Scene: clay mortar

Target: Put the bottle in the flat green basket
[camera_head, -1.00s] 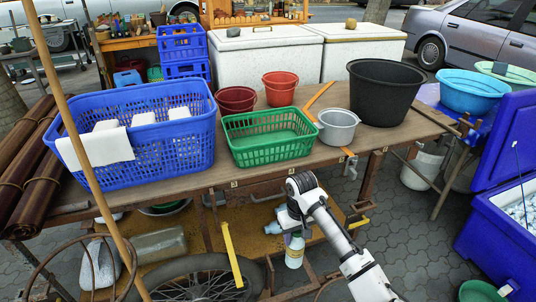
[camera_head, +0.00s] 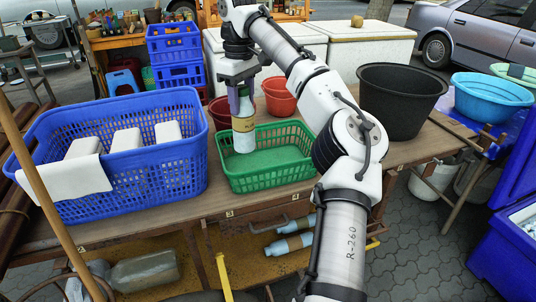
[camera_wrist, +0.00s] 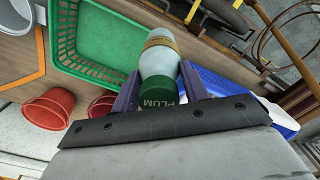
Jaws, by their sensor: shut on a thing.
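The bottle (camera_head: 243,136) is pale with a yellowish label and hangs upright, its lower end over the left part of the flat green basket (camera_head: 270,184). I cannot tell whether its base touches the basket floor. My gripper (camera_head: 240,96) points down and is shut on the bottle's upper part. In the wrist view the bottle (camera_wrist: 158,62) has a dark green cap marked "PLUM" between my gripper's fingers (camera_wrist: 157,92). The basket (camera_wrist: 62,50) lies behind it to the left there. In the head view the cap is mostly hidden by the fingers.
A tall blue basket (camera_head: 150,178) with white blocks and a cloth stands close on the left. Red pots (camera_head: 280,96) sit behind the green basket. A black tub (camera_head: 400,100) stands to the right. Pale bottles (camera_head: 290,245) lie on the lower shelf.

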